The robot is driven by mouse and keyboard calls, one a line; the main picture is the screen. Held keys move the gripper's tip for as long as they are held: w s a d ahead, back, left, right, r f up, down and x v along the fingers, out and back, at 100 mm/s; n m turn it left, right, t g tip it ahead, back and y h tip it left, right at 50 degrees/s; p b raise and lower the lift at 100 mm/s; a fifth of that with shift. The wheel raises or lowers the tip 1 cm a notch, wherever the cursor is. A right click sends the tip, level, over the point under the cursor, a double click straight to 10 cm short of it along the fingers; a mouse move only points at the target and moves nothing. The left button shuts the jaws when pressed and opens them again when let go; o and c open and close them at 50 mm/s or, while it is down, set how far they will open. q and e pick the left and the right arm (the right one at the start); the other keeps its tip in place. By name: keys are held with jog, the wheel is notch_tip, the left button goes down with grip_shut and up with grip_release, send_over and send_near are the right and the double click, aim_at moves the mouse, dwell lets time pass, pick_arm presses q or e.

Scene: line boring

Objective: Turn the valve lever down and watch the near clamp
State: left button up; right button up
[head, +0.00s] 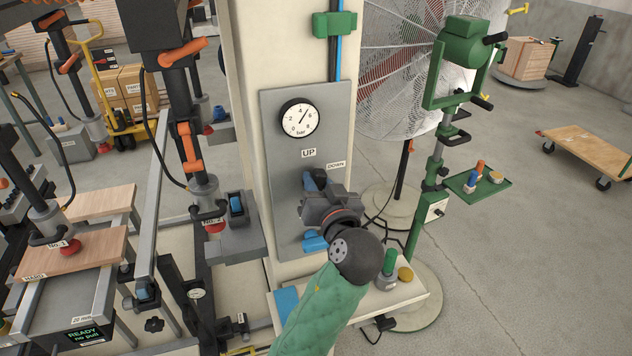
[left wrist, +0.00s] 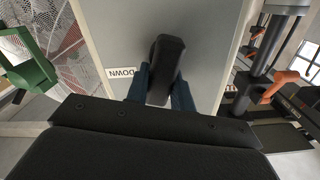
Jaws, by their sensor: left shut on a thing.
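The valve lever, a black handle (left wrist: 166,68), stands between the two dark blue fingers of my left gripper (left wrist: 160,88) in the left wrist view. The gripper is shut on it. In the head view the lever's black end (head: 320,178) shows below the UP label (head: 308,153), with the DOWN label (head: 336,164) to its right. My gripper (head: 312,186) hides most of the valve. Clamp No.1 (head: 58,243) has its red pad down at a wooden board (head: 90,252). Clamp No.2 (head: 208,210) has its red pad beside a grey block. My right gripper is not in view.
A gauge (head: 298,119) on the grey panel (head: 275,150) has its needle toward the upper right. A small display (head: 86,334) reads READY, no pull. A green stand (head: 436,170) and fan stand behind.

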pick_arm(q)
jog(key=m+p, duration=0.1)
jog(key=m, duration=0.1)
jog(key=d+m+p, duration=0.1)
jog(key=m, duration=0.2)
jog(key=shift+w+f+m+p, duration=0.1)
jog(key=shift+w+m+p, duration=0.05)
jog(key=shift+m+p, duration=0.2)
jog(key=shift+d+f+m+p, duration=0.1)
jog(key=shift+f+m+p, duration=0.2)
jog(key=shift+m+p, duration=1)
jog(key=shift+d+f+m+p, duration=0.1)
jog(key=shift+f+m+p, duration=0.2)
jog(key=shift+m+p, duration=0.9)
jog(key=shift+d+f+m+p, duration=0.1)
jog(key=shift+f+m+p, duration=0.35)
jog(key=shift+m, duration=1.5)
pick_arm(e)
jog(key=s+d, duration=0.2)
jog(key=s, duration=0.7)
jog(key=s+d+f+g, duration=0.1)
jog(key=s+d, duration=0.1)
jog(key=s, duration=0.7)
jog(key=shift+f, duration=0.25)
pick_arm(q)
jog(key=shift+w+r, duration=0.1)
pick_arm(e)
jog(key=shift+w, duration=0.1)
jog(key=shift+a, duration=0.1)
